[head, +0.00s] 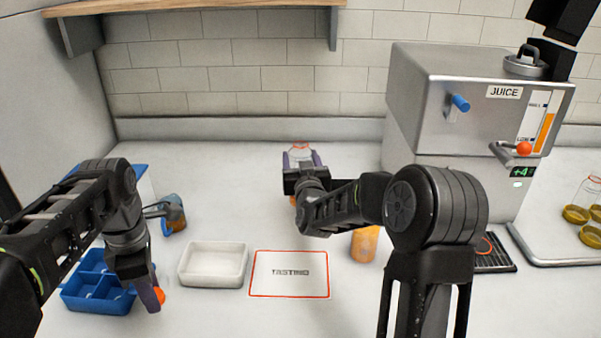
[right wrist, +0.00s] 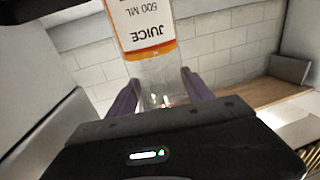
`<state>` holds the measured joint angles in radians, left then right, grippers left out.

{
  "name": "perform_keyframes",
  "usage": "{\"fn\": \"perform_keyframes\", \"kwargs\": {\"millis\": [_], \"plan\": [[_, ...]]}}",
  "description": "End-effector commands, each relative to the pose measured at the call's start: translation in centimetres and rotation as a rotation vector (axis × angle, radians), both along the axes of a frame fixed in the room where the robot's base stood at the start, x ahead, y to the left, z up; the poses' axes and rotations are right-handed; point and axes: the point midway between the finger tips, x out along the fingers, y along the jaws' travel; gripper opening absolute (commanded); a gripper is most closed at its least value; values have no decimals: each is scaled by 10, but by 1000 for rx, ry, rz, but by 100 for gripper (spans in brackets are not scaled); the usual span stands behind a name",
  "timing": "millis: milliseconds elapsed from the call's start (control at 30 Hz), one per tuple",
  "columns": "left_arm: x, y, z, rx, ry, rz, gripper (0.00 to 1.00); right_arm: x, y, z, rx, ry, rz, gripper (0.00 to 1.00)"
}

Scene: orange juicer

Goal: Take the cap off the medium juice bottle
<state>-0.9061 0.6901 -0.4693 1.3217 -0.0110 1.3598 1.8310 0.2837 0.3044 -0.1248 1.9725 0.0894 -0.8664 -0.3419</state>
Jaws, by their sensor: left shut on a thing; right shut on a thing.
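The clear juice bottle (head: 299,152) stands at the back middle of the counter, mostly hidden behind my right gripper. The right wrist view shows its "JUICE 500 ML" label (right wrist: 147,32) upside down, with the clear narrower part between the purple fingers. My right gripper (head: 304,165) is shut on this bottle. A thin reddish ring shows at its top; no cap is clearly visible there. My left gripper (head: 153,294) is low at the left, shut on a small orange-red round thing (head: 160,295), perhaps the cap, beside the blue divided tray (head: 85,307).
A white tray (head: 213,264) and a red-bordered mat (head: 289,273) lie in front. An orange container (head: 364,244) stands behind my right arm. A blue-and-orange container (head: 173,214) is near my left arm. The juice machine (head: 420,115) stands at right.

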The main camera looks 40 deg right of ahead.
Motion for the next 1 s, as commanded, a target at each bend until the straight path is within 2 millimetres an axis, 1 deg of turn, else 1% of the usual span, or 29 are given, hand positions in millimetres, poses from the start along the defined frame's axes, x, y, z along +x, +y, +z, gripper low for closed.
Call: {"fn": "perform_keyframes", "kwargs": {"millis": [133,233,500,800,933,967,1000], "plan": [[0,0,0,0,0,0,0,0,0,3,-2,-4,0,0],[0,0,0,0,0,0,0,0,0,-1,-1,-3,0,0],[0,0,1,0,0,0,0,0,0,-33,-1,-2,0,0],[0,0,1,0,0,0,0,0,0,-35,-2,-4,0,0],[0,0,-4,0,0,0,0,0,0,-39,-2,-4,0,0],[0,0,-3,0,0,0,0,0,0,-39,0,-1,0,60],[0,0,-2,0,0,0,0,0,0,-39,0,-1,0,64]]}}
